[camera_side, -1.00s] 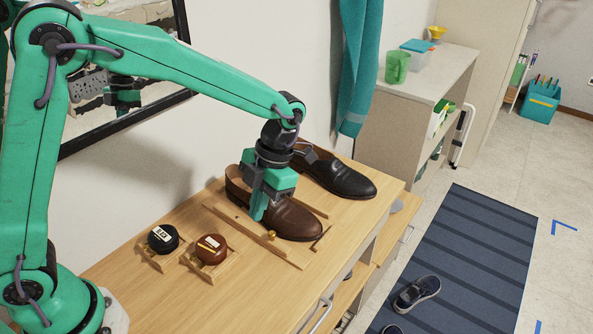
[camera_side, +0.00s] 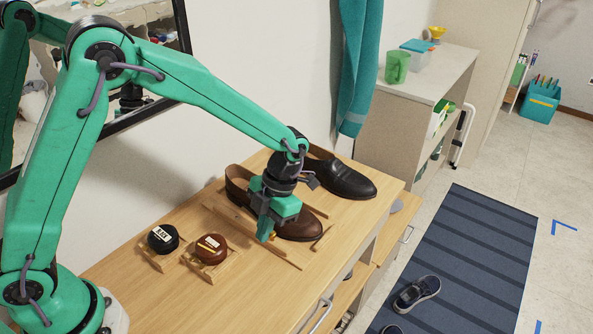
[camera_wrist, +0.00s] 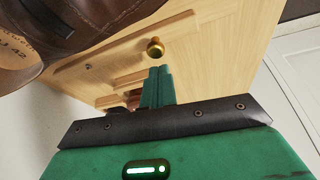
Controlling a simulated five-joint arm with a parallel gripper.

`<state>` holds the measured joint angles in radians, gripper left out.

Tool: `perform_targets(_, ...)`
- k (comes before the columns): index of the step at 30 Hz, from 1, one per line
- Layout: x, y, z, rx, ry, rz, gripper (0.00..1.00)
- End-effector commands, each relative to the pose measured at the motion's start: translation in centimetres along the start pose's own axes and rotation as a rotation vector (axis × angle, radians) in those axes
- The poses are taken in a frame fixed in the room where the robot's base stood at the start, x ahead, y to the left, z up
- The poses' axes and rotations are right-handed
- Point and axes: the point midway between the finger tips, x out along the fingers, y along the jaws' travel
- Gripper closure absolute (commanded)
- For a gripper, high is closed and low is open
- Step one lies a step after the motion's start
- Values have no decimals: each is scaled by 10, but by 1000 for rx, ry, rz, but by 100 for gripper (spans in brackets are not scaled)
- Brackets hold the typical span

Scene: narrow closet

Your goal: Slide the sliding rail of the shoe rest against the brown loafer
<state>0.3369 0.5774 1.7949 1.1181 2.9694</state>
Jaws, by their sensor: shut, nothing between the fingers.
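The brown loafer (camera_side: 303,229) lies on the shoe rest on the bench, its middle partly hidden behind my gripper in the side view. It fills the upper left of the wrist view (camera_wrist: 90,22). The shoe rest's wooden rail (camera_side: 229,217) runs along the loafer's near side. In the wrist view, a strip of bare wood separates the rail (camera_wrist: 115,52) from the loafer. A brass knob (camera_wrist: 155,47) stands just beyond my fingertips, apart from them. My gripper (camera_side: 265,236) is shut and empty, pointing down by the rail; its fingers also show in the wrist view (camera_wrist: 158,72).
A black shoe (camera_side: 345,180) lies behind the loafer. A black round tin (camera_side: 163,238) and a brown round tin (camera_side: 211,249) sit in wooden holders to the left. The bench front (camera_side: 240,300) is clear. A mirror hangs on the wall behind my arm.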

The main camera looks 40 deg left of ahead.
Motion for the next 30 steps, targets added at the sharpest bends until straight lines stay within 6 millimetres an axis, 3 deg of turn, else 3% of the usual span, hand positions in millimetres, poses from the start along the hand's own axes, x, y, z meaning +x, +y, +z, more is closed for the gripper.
perform_targets(16,-1,0,6,0,0,-1,100)
perform_targets(30,-6,2,24,1,0,-5,100)
